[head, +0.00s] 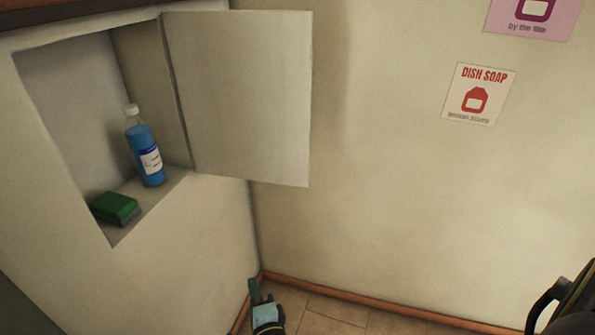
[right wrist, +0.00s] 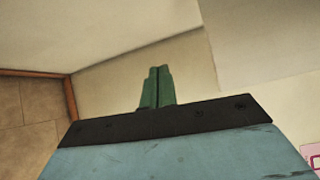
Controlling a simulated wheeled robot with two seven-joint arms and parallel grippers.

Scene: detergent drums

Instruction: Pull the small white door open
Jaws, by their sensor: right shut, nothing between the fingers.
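The small white door (head: 245,100) stands swung open on the right side of a wall recess (head: 75,85), its flat face toward me. My right gripper (head: 254,290) is low in the head view, below the door and apart from it. Its green fingers are pressed together and empty, as the right wrist view (right wrist: 157,88) also shows. A pale flat panel fills the upper right of that wrist view; I cannot tell surely whether it is the door. My left gripper is not in view.
Inside the recess stand a blue bottle (head: 147,155) with a white cap and a green sponge-like block (head: 115,208). A dish soap poster (head: 479,95) and a pink poster (head: 535,15) hang on the right wall. The wall below the door is bare.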

